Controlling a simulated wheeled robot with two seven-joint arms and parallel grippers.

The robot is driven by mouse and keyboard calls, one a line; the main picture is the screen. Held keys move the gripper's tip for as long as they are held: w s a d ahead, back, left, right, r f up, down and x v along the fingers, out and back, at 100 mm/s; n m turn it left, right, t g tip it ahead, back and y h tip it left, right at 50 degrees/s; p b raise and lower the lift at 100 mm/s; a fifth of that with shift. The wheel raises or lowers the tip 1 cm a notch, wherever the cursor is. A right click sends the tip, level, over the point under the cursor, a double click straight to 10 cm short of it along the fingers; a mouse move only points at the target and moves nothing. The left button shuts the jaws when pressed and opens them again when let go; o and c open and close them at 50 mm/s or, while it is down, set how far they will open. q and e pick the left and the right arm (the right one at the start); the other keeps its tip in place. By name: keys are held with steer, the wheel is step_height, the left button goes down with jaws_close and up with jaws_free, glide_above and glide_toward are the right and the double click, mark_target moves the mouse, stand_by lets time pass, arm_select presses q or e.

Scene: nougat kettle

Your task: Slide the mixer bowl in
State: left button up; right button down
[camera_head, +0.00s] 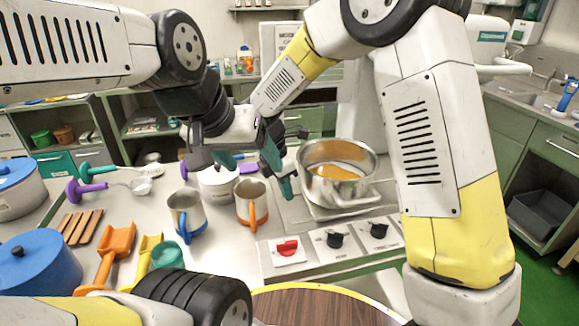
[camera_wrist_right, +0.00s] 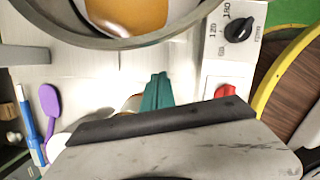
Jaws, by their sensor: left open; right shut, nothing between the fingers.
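The mixer bowl (camera_head: 322,188) is a shiny steel bowl holding an orange mass. It stands upright on a flat metal plate (camera_head: 300,212) in front of the white mixer column (camera_head: 360,112). Its rim (camera_wrist_right: 150,40) and orange contents fill the top of the right wrist view. My right gripper (camera_head: 286,190) is shut and empty, pointing down just left of the bowl. Its teal fingers (camera_wrist_right: 157,92) show below the rim in the wrist view; contact with the bowl cannot be told. My left gripper (camera_head: 224,160) is open and empty, farther left, above the white pot.
Two steel mugs, one blue-handled (camera_head: 187,214) and one orange-handled (camera_head: 251,203), and a white lidded pot (camera_head: 218,186) stand left of the bowl. A panel with a red knob (camera_head: 288,247) and black knobs lies in front. Scoops and blue-lidded pots (camera_head: 38,272) crowd the left.

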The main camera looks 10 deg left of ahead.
steer(key=shift+w+d+r, duration=0.3)
steer(key=shift+w+d, duration=0.3)
steer(key=shift+d, duration=0.15)
steer(key=shift+w+d+r, duration=0.3)
steer(key=shift+w+d, duration=0.3)
steer(key=shift+d, duration=0.15)
steer(key=shift+d, duration=0.1)
steer(key=w+d, duration=0.5)
steer(key=d, duration=0.7)
steer(key=w+d, duration=0.5)
steer(key=d, duration=0.7)
steer(key=shift+d, duration=0.35)
